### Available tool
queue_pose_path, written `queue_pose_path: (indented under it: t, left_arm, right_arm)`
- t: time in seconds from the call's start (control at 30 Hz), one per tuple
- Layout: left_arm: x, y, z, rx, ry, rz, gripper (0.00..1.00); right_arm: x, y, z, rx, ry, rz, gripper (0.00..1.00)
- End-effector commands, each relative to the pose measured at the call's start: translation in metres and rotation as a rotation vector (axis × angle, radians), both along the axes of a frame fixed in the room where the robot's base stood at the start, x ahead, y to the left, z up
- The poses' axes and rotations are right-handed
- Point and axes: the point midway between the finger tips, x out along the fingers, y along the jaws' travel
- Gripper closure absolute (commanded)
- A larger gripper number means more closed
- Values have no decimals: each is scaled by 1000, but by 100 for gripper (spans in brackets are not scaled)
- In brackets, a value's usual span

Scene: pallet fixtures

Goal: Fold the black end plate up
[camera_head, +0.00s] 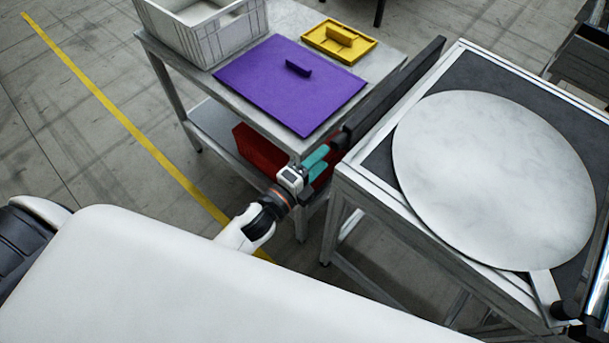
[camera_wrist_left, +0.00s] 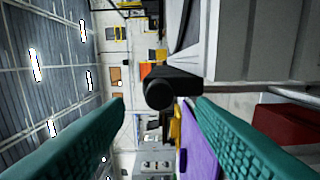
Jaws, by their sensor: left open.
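The black end plate (camera_head: 400,86) shows as a long dark bar along the left edge of the right-hand table, running away from me. A small dark knob sticks out near its close end. My left gripper (camera_head: 319,162) has teal fingers and is close to this near end, apart from the plate as far as I can tell. In the left wrist view the teal fingers are spread wide, with nothing between them. A black rod with a round end (camera_wrist_left: 163,90) lies ahead of the gap between them. My right gripper is not in view.
A large round marbled disc (camera_head: 495,180) lies on the right-hand table. The left table holds a purple plate (camera_head: 270,90), a yellow tray (camera_head: 325,50) and a grey crate (camera_head: 205,42). A red bin (camera_head: 255,155) sits on its lower shelf. A narrow gap separates the tables.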

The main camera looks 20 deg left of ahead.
Motion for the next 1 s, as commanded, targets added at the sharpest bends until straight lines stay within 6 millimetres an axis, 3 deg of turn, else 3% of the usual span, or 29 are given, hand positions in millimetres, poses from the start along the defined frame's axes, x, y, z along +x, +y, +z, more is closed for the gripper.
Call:
queue_pose_path:
  t: [0.1,0.33,1.0]
  left_arm:
    - [-24,8,-3,1,2,-1,50]
    - [-48,17,-1,0,1,-1,50]
    - [-51,19,-5,-7,13,2,50]
  right_arm:
    - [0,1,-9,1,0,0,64]
    - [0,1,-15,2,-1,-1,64]
    - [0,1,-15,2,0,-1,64]
